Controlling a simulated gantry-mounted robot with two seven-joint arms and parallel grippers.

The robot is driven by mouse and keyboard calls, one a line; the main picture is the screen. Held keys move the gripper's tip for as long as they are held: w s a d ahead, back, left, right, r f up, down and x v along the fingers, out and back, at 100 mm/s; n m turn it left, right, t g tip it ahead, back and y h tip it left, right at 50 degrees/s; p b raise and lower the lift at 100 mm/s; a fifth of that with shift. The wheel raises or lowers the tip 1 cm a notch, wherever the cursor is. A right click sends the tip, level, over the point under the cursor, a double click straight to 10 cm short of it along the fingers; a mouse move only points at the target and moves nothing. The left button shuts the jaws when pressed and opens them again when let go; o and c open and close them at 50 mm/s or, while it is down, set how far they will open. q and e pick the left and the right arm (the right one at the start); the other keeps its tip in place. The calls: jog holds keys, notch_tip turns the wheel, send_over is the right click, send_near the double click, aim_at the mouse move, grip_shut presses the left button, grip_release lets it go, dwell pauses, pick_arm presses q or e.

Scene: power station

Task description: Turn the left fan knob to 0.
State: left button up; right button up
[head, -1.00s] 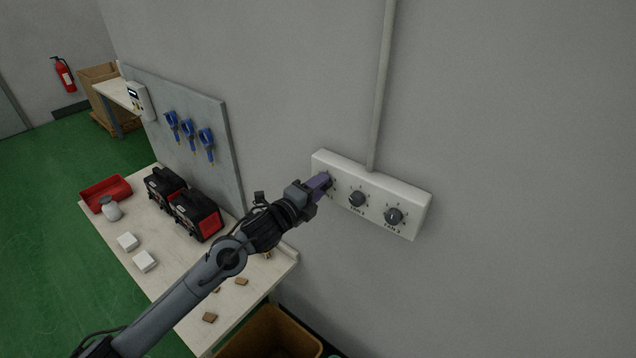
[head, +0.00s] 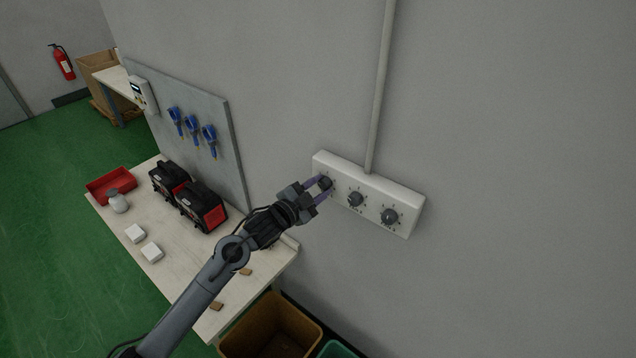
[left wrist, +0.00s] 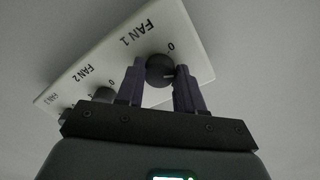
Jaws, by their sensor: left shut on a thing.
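The white fan panel (head: 388,191) is fixed on the grey wall with three dark round knobs in a row. The left fan knob (left wrist: 160,70), by the "FAN 1" label, sits at the panel's left end; it also shows in the head view (head: 325,183). My left gripper (head: 322,188) has its purple fingers on either side of this knob and is shut on it. A "0" mark shows just beyond the knob in the left wrist view. The knob's exact pointer direction is hard to tell. My right gripper is not in view.
The middle knob (head: 355,199) and right knob (head: 389,216) are close by on the panel. A pipe (head: 379,90) runs up from the panel. Below left is a workbench (head: 190,262) with black-red boxes (head: 202,207). A yellow bin (head: 270,330) stands below.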

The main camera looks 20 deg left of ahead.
pick_arm(q)
jog(key=n+p, duration=0.2)
jog(key=n, duration=0.3)
jog(key=shift+p, duration=0.4)
jog(key=n+p, duration=0.2)
jog(key=n, duration=0.3)
jog(key=shift+f+n, duration=0.1)
jog(key=shift+n, duration=0.2)
jog(key=o, duration=1)
jog(key=shift+o, duration=0.2)
jog(key=b+v, duration=0.1)
jog(key=v, duration=1)
jog(key=shift+f+b, duration=0.3)
jog(key=shift+b, duration=0.1)
